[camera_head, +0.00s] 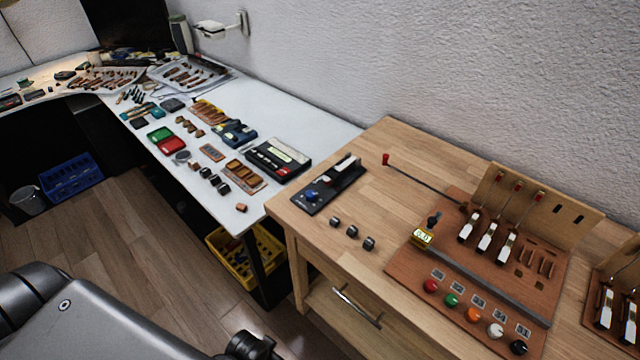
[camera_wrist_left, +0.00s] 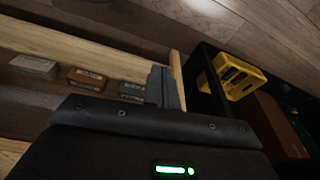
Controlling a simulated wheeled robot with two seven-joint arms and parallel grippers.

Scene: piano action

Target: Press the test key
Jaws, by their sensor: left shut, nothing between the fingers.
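A brown board (camera_head: 400,263) lies on the wooden bench and carries a piano action. Several white-ended keys stand on it, one of them in the middle (camera_head: 487,236), with thin red-tipped rods above. None is marked as the test key that I can make out. My left gripper (camera_wrist_left: 164,86) is shut and empty in the left wrist view, apart from the keys, which that view does not show. My right gripper is not in view.
Coloured knobs, including a red one (camera_head: 431,286), line the board's front. A red-tipped rod (camera_head: 386,159), a dark tray (camera_head: 328,184) and small dark cylinders (camera_head: 352,231) lie left of it. The bench has a drawer handle (camera_head: 357,308). A yellow crate (camera_head: 246,262) stands below.

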